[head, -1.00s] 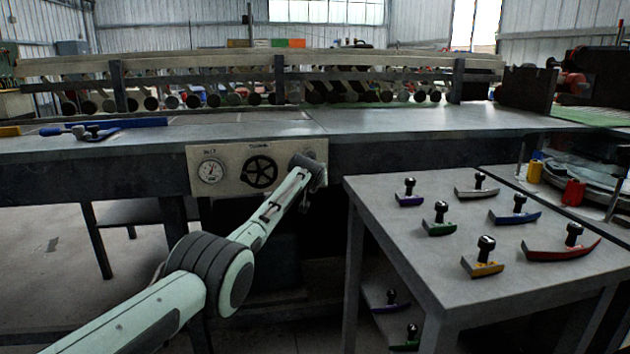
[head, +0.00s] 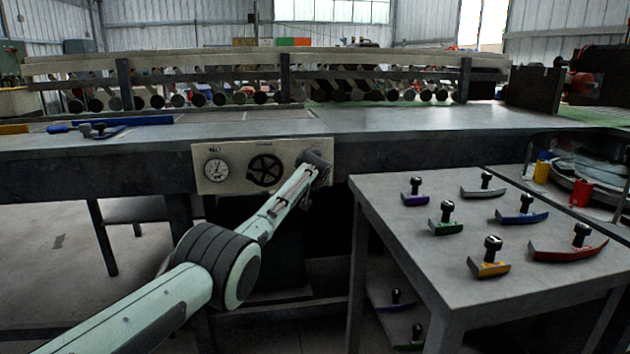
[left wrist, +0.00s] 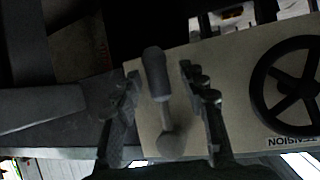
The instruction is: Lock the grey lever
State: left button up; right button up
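The grey lever (left wrist: 155,76) shows in the left wrist view, with a thick rounded grip and a thin shank running to a round pivot (left wrist: 170,145) on the pale panel (left wrist: 230,80). My left gripper (left wrist: 160,70) is open, with one finger on each side of the lever and a visible gap on both sides. In the head view my left gripper (head: 317,168) is at the right end of the panel (head: 212,186) and hides the lever. My right gripper is not in view.
The panel also bears a black handwheel (head: 265,170) and a round gauge (head: 216,170). A grey table (head: 400,240) to the right holds several handled, coloured curved tools.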

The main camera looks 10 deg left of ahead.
pick_arm(q)
jog(key=shift+d+r, duration=0.1)
jog(key=v, duration=1.1)
jog(key=shift+s+r, duration=0.2)
jog(key=shift+s, duration=0.2)
